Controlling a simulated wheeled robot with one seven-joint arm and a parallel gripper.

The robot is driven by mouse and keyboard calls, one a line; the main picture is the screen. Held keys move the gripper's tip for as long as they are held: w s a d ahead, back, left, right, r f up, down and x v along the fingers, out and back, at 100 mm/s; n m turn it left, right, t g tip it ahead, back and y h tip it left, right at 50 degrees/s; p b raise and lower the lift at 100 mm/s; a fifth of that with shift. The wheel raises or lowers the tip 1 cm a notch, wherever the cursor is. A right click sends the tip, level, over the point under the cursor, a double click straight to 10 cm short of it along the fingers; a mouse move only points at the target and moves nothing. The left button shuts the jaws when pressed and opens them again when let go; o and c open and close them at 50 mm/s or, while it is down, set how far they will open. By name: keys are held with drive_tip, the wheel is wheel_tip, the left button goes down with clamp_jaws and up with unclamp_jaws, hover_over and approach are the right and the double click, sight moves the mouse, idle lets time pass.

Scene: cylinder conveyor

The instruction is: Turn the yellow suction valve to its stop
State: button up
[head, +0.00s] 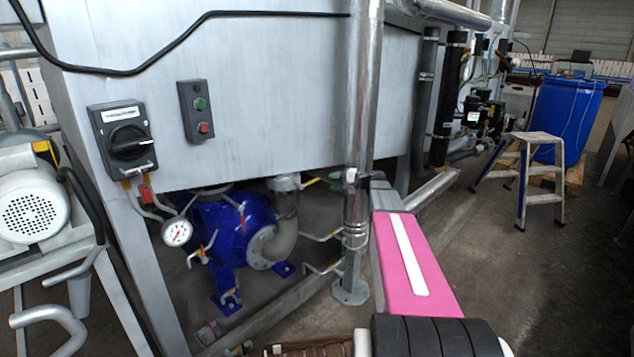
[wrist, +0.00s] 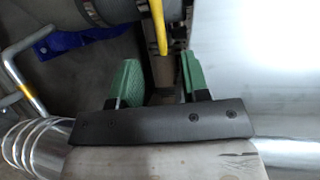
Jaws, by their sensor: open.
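The yellow valve lever (wrist: 159,28) shows at the top middle of the wrist view, its free end pointing down toward the gap between my fingers. In the head view a small yellow lever (head: 312,182) sits beside the grey pipe above the blue pump, just left of my gripper (head: 342,177). In the wrist view my gripper (wrist: 157,80) is open, with one green finger pad on each side of the gap. The lever's end lies in line with this gap; I cannot tell whether it is between the pads. Nothing is held. The valve body is partly hidden.
A vertical steel pipe (head: 362,110) stands close to my gripper. A grey machine panel (head: 270,80) overhangs the blue pump (head: 222,235). Other small levers and a gauge (head: 177,232) are at the left. A step stool (head: 530,170) and blue barrel (head: 567,115) stand at the right.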

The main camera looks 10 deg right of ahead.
sight(315, 181)
drive_tip(key=x, duration=1)
drive_tip(key=shift+f, duration=0.1)
clamp_jaws()
